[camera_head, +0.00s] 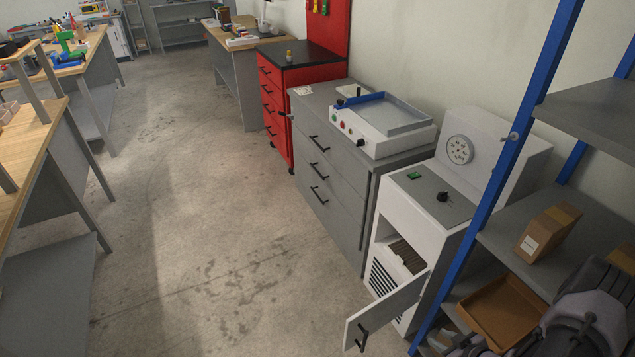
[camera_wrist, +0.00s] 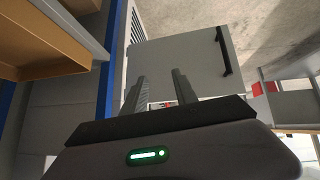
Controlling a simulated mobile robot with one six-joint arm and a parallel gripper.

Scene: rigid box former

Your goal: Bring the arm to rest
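My gripper (camera_wrist: 159,88) shows in the wrist view with its two dark fingers apart and nothing seen held between them. Beyond the fingers is a light grey door panel (camera_wrist: 190,60) with a black bar handle (camera_wrist: 223,50). In the head view, part of my dark arm is at the bottom right, in front of the blue-framed shelf rack; I cannot make out the fingertips there. The white machine (camera_head: 392,240) beside the rack has its lower door (camera_head: 385,315) standing open. Brown slats show inside the opening.
The blue-framed rack (camera_head: 540,85) holds a cardboard box (camera_head: 549,232) and an open brown tray (camera_head: 502,312) close to my arm. A white machine with a blue tray (camera_head: 385,118) sits on grey drawers (camera_head: 330,175). The concrete floor (camera_head: 200,220) at left centre is clear.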

